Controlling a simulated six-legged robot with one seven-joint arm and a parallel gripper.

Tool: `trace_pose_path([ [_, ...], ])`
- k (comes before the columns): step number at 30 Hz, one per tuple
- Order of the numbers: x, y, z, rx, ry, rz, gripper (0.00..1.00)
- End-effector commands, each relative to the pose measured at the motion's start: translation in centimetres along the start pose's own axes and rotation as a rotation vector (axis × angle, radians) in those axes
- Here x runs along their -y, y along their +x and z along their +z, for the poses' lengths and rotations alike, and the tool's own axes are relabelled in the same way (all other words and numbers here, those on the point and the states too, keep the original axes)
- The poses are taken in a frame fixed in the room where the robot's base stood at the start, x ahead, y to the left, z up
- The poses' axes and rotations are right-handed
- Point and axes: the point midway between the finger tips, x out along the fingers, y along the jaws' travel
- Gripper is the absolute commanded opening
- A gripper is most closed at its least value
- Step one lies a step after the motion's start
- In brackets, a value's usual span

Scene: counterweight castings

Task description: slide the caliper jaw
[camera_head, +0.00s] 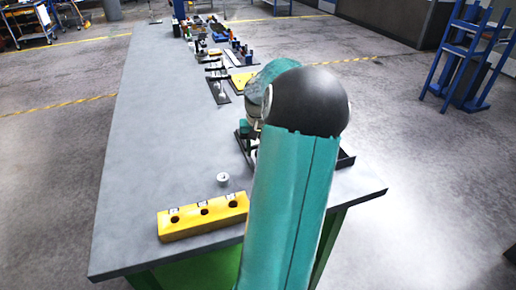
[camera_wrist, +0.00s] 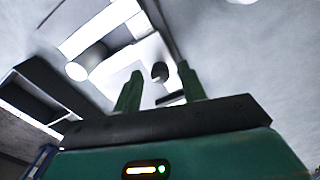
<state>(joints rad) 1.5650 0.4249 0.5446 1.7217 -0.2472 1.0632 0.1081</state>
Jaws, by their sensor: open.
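My gripper (camera_wrist: 161,72) shows in the wrist view with its two green fingers apart. Nothing is clearly held between them. Beyond the fingers are a pale bar (camera_wrist: 103,27) and a short pale cylinder (camera_wrist: 86,62), by dark edges that look like a tray. A small dark round part and a dark bar show in the gap between the fingers. I cannot tell which of these belongs to the caliper or its jaw. In the head view my teal arm hides most of this spot; only edges of a black tray (camera_head: 346,160) show beside it.
The long grey table (camera_head: 150,130) has a yellow block with holes (camera_head: 203,216) and a small white round piece (camera_head: 223,179) at its near end. Several tools and small parts line its far right side. The left of the table is clear.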

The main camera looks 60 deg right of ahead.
Motion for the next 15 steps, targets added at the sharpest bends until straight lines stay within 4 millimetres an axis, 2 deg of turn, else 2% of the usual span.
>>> trace_pose_path([
  [1,0.00,-0.01,0.00,0.000,0.000,0.000,0.39],
  [7,0.00,-0.03,0.00,0.000,0.000,0.000,0.00],
  [15,0.19,-0.04,-0.49,0.000,-0.001,-0.002,0.00],
])
